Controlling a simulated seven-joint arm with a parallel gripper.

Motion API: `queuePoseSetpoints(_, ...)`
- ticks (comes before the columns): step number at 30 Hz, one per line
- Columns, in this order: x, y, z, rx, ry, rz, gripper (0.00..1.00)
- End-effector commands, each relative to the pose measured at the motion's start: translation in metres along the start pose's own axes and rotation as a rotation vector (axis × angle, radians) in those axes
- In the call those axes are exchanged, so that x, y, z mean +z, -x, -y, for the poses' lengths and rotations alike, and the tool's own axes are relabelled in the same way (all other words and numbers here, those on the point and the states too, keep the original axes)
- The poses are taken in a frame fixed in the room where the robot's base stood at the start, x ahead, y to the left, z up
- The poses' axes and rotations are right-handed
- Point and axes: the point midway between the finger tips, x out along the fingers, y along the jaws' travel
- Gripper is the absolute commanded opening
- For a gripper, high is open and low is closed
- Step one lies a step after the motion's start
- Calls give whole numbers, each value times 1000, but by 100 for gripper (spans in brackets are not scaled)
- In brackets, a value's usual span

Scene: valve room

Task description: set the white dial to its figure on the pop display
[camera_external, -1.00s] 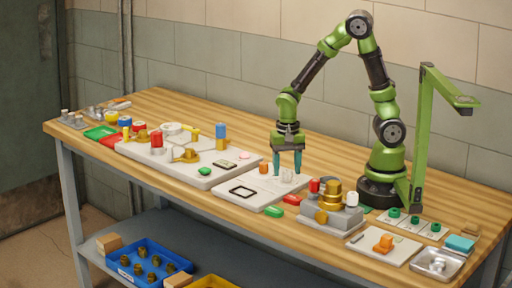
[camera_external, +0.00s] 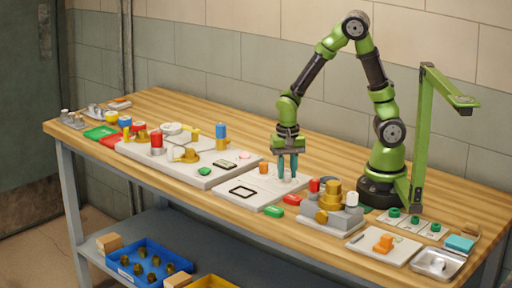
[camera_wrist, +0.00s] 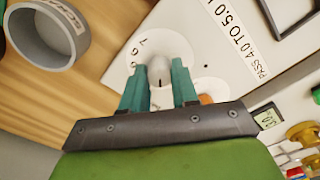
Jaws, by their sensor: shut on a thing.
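The white dial (camera_wrist: 160,72) sits on a round white plate (camera_wrist: 205,70) with figures such as 5, 6 and 7 along its left side and a dark pointer line on the knob. My gripper (camera_wrist: 158,80) has its two teal fingers shut on the dial, one on each side. In the external view my gripper (camera_external: 288,174) points straight down at the pale panel (camera_external: 225,193), and its fingers mostly hide the dial. A small grey display (camera_wrist: 267,117) shows at the right of the wrist view; its figure is too small to read surely.
An orange knob (camera_external: 263,168) stands close left of my fingers. A label reading "PASS 4.0 TO 5.0" (camera_wrist: 243,40) lies on the panel. A grey round dish marked SCRAP (camera_wrist: 47,33) is nearby. A grey block with brass parts (camera_external: 331,210) stands at the front right.

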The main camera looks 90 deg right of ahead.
Motion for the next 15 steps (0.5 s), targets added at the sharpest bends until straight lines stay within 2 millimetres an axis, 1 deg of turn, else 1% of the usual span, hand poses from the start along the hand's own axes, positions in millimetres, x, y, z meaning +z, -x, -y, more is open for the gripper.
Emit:
queuePoseSetpoints(8,0,0,1,-1,115,-1,0)
queuePoseSetpoints(15,0,0,1,-1,315,-1,0)
